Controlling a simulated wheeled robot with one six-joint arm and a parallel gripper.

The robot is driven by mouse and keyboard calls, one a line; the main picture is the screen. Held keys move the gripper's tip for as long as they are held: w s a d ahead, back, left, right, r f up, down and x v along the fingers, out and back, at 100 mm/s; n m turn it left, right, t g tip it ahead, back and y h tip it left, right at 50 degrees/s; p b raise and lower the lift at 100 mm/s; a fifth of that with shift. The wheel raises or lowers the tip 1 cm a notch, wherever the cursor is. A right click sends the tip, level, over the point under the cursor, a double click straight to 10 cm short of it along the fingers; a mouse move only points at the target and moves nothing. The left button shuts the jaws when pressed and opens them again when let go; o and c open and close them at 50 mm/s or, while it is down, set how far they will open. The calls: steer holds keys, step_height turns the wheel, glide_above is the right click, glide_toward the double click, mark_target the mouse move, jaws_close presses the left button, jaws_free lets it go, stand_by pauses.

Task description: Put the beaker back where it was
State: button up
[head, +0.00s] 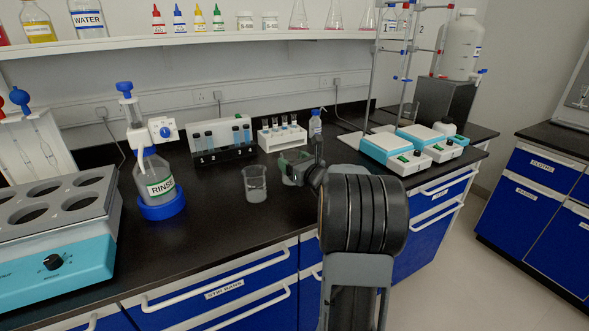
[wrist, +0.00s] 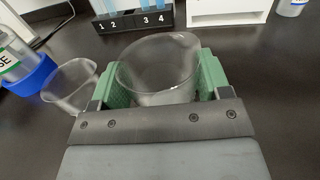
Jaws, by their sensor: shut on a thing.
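My gripper (head: 297,162) is over the black bench with its green fingers shut on a clear glass beaker (wrist: 158,72). In the wrist view the beaker sits upright between the two fingers (wrist: 160,85), its wide rim facing up. In the head view the held beaker is mostly hidden by my gripper and arm, and I cannot tell whether its base touches the bench. A second clear beaker (head: 255,184) stands on the bench just left of my gripper, and it also shows in the wrist view (wrist: 70,86).
A numbered rack with tubes (head: 221,140) and a white tube rack (head: 282,136) stand behind. The rinse bottle (head: 158,178) in its blue base is at left, beside a teal bath (head: 55,265). Teal hotplates (head: 393,148) stand at right. The bench front (head: 215,225) is clear.

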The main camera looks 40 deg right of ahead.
steer(key=shift+f, duration=1.05)
steer(key=shift+f, duration=0.1)
steer(key=shift+f+b, duration=0.15)
steer(key=shift+b, duration=0.2)
steer(key=o, duration=1)
steer(key=shift+r, duration=0.25)
steer(key=s, duration=1.2)
steer(key=shift+d+p, duration=0.1)
steer(key=shift+p, duration=0.3)
